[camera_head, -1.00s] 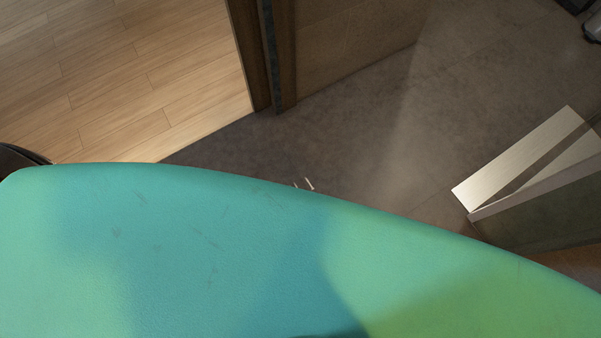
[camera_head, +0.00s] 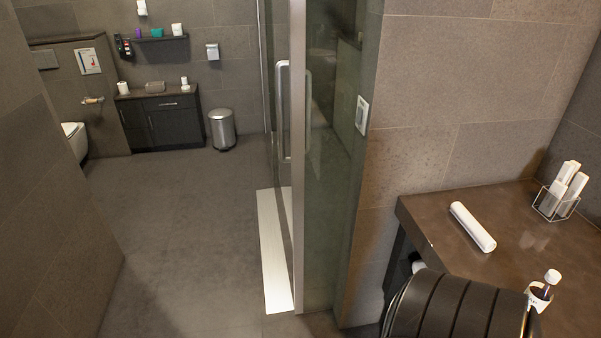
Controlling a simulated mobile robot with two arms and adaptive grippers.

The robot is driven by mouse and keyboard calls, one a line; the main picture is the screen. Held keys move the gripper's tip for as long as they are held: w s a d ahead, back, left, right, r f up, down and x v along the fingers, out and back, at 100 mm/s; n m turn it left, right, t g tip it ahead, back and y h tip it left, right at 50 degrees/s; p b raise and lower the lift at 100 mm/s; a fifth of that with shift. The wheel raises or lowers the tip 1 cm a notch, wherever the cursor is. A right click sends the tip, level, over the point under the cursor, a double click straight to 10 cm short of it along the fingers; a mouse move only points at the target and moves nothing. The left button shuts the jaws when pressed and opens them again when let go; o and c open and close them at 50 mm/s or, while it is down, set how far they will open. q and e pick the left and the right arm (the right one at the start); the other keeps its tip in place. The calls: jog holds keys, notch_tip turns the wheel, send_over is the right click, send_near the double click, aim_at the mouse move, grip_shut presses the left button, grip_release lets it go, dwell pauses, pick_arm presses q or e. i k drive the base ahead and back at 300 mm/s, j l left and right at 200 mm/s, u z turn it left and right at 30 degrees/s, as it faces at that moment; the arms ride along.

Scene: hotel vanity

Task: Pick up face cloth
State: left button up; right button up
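A white rolled cloth (camera_head: 473,228), which looks like the face cloth, lies on its side on the brown vanity counter (camera_head: 420,208) at the right. Several more white rolled pieces (camera_head: 565,185) stand upright in a wire holder (camera_head: 546,205) farther back on the counter; I cannot tell if they are cloths too. Neither of my grippers is in view.
A black ribbed chair back (camera_head: 450,308) stands in front of the counter. A small bottle (camera_head: 545,284) is on the counter near it. A glass door (camera_head: 330,190) and tiled wall are left of the counter. Open floor (camera_head: 190,235) lies left, with a bin (camera_head: 221,130) beyond.

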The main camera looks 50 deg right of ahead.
aim_at(478, 234)
jog(key=z, duration=2.85)
jog(key=i+j+z, duration=0.15)
jog(key=j+z, duration=0.3)
jog(key=i+j+z, duration=0.1)
jog(key=j+z, duration=0.85)
jog(key=l, duration=0.1)
